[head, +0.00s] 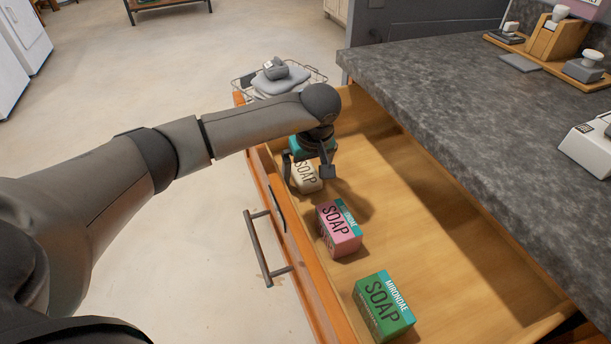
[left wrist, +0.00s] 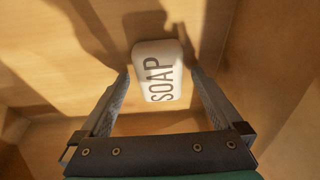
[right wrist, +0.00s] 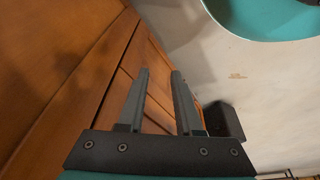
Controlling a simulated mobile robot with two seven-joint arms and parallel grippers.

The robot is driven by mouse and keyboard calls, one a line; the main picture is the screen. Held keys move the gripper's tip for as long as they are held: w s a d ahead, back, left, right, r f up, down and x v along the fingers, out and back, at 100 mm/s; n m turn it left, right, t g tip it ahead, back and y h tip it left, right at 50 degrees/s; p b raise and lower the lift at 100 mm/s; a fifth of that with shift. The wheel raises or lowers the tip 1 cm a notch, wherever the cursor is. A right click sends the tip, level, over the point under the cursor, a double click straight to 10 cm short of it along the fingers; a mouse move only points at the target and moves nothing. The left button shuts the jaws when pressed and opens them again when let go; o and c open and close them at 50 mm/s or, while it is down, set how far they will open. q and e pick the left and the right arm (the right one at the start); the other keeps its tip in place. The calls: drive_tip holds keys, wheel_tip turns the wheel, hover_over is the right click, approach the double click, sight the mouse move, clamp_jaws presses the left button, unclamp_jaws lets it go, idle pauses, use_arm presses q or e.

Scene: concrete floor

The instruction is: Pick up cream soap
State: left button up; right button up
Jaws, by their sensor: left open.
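The cream soap (head: 306,178) is a pale box with dark SOAP lettering in the far part of the open wooden drawer (head: 420,205). My left gripper (head: 308,178) is over it and hides part of it in the head view. In the left wrist view the cream soap (left wrist: 158,72) lies ahead, between the lines of the two open fingers (left wrist: 158,82). Nothing shows gripped. My right gripper (right wrist: 160,75) has its fingers apart with nothing between them, in front of a wooden cabinet face.
A pink soap (head: 338,230) and a green soap (head: 384,306) lie nearer in the same drawer. The drawer's front wall and handle (head: 265,250) are at left, and a grey countertop (head: 450,90) overhangs at right. A wire basket (head: 275,78) stands beyond the drawer.

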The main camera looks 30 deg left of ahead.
use_arm(q)
drive_tip(key=shift+c, duration=0.2)
drive_tip(key=c, duration=1.4)
drive_tip(key=shift+c, duration=0.3)
drive_tip(key=shift+r, duration=0.15)
